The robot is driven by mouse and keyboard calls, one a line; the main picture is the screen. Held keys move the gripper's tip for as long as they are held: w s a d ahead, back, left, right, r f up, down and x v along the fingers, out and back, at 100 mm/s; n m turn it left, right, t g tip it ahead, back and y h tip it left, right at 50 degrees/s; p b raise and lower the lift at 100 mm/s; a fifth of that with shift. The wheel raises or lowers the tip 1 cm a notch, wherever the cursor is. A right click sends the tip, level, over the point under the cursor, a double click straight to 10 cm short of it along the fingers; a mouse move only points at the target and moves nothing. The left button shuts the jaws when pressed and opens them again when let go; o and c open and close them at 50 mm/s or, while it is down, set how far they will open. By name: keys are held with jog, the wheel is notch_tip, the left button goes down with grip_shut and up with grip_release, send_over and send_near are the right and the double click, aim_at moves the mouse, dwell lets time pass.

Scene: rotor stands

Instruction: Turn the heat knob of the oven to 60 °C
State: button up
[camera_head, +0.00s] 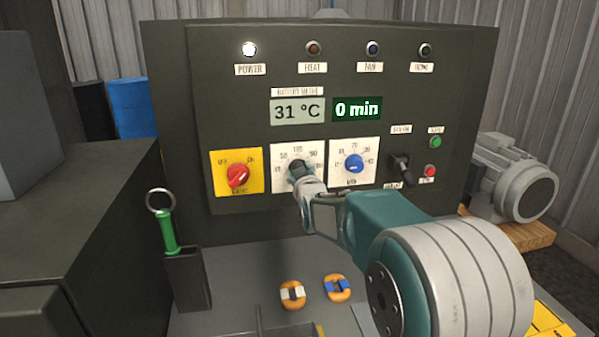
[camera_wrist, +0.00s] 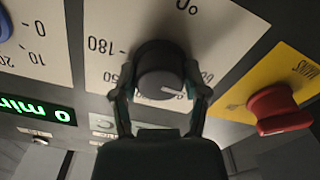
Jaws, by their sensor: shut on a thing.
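The heat knob (camera_head: 297,166) is a dark round knob on a white scale plate in the middle of the oven's panel (camera_head: 210,75). My gripper (camera_head: 301,177) reaches it from the front and hides part of the knob and scale. In the wrist view, which is turned upside down, the knob (camera_wrist: 158,72) sits between the two fingers of my gripper (camera_wrist: 160,92), shut on its sides. The temperature display (camera_head: 297,112) reads 31 °C.
A red switch (camera_head: 238,177) on a yellow plate is left of the knob. A blue timer knob (camera_head: 353,164) and a black lever (camera_head: 402,170) are to the right. The timer display (camera_head: 357,109) reads 0 min. The power lamp (camera_head: 249,49) is lit white.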

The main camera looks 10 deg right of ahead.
jog(key=shift+f+n, duration=0.3)
jog(key=o, duration=1)
jog(key=shift+o, duration=0.7)
jog(key=shift+w, duration=0.1)
jog(key=shift+a+r, duration=0.1)
jog(key=s, duration=1.2)
